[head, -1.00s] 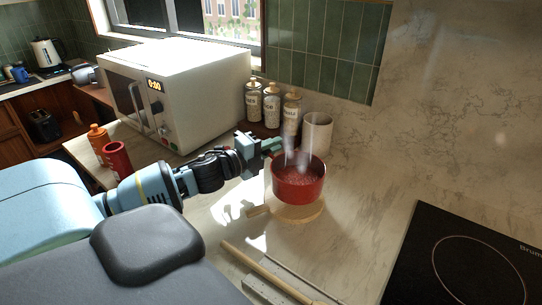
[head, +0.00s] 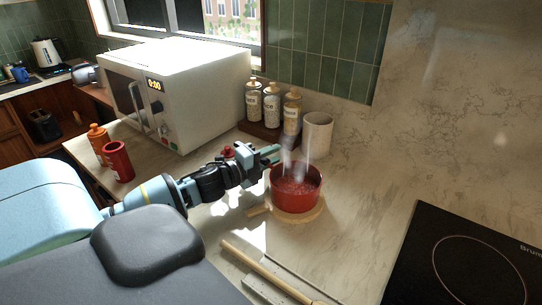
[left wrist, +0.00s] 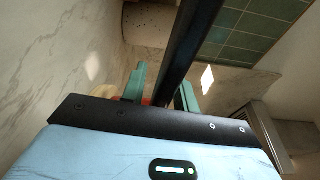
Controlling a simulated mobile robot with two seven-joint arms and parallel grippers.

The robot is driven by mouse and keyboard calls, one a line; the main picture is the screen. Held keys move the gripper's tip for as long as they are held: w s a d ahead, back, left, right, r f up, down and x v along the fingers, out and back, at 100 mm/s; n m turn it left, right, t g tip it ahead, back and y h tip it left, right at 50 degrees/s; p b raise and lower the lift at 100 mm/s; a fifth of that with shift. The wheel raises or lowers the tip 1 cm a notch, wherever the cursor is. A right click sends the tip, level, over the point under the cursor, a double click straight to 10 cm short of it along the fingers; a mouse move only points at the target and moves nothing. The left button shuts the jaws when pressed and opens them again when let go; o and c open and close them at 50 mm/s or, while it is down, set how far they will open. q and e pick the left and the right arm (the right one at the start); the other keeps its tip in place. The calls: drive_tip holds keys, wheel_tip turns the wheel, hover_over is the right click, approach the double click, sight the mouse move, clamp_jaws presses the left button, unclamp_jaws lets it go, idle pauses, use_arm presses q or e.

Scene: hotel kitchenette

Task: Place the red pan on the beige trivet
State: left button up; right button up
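The red pan (head: 296,190) sits upright on the round beige trivet (head: 315,214), with steam rising from it. The trivet's short handle points left. In the left wrist view the two teal fingers (left wrist: 162,88) stand apart, with a dark bar crossing in front of part of the gap. A small reddish patch shows between them there. My right gripper is not in view.
A white cup (head: 317,134) and several jars (head: 271,108) stand behind the pan. The microwave (head: 175,90) is at the back left, with red (head: 118,161) and orange (head: 98,141) bottles before it. A wooden utensil (head: 262,272) lies in front; the hob (head: 465,265) is right.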

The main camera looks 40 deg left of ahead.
use_arm(q)
drive_tip(key=shift+o, duration=0.2)
drive_tip(key=shift+r, duration=0.15)
drive_tip(key=shift+s+a+r+p, duration=0.15)
drive_tip(key=shift+s+a, duration=0.15)
drive_tip(key=shift+s, duration=1.7)
drive_tip(key=shift+s+a+f+p, duration=0.1)
drive_tip(key=shift+s+a, duration=0.2)
drive_tip(key=shift+s, duration=1.65)
drive_tip(key=shift+s+a+r+p, duration=0.15)
drive_tip(key=shift+s+a, duration=0.15)
drive_tip(key=shift+s, duration=1.7)
drive_tip(key=shift+f, duration=0.1)
